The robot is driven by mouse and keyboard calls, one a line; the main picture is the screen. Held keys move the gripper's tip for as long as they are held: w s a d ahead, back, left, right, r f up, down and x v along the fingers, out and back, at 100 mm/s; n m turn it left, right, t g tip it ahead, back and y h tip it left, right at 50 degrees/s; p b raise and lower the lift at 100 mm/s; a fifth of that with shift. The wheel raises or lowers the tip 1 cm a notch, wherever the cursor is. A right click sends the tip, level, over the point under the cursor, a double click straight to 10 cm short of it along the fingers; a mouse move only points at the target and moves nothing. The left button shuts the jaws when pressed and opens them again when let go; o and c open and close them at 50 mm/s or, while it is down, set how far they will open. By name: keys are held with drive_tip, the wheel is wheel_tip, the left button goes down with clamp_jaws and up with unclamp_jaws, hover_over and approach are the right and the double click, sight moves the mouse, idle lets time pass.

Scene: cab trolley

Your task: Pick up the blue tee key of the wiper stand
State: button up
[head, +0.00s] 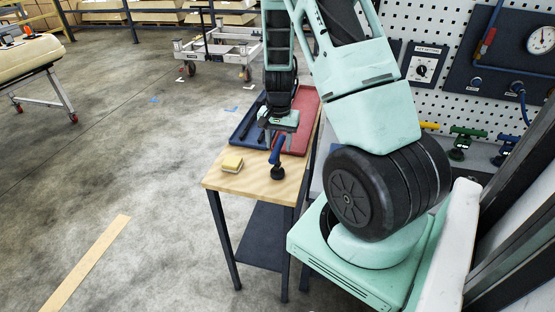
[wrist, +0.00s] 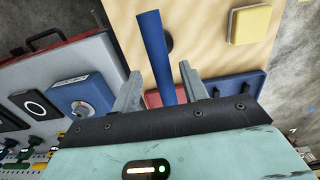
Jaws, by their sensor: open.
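A blue bar-shaped handle, apparently the tee key (head: 276,150), stands over a dark round base (head: 278,174) near the front right of the wooden table. In the wrist view the blue bar (wrist: 154,50) runs lengthwise between the fingers, with part of the dark base (wrist: 169,44) showing beside it. My gripper (wrist: 161,82) is open, one finger on each side of the bar, with gaps visible. Whether the fingers are level with the bar is unclear. In the head view my gripper (head: 284,123) appears just beyond the bar, partly hidden by my arm.
A yellow sponge-like block (head: 232,163) lies left on the wooden table (head: 238,181). A blue tray (head: 239,134) and a red tray (head: 307,100) lie behind. Yellow, green and blue tee-shaped handles (head: 503,148) stand below the pegboard at right. Open floor lies left.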

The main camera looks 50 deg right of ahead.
drive_tip(key=p, duration=0.2)
hover_over(277, 170)
drive_tip(key=shift+w+d+f, duration=0.1)
drive_tip(key=shift+d+f, duration=0.1)
drive_tip(key=shift+f, duration=1)
drive_tip(key=shift+w+d+f, duration=0.1)
drive_tip(key=shift+d+f, duration=0.05)
drive_tip(key=shift+f, duration=1.05)
clamp_jaws()
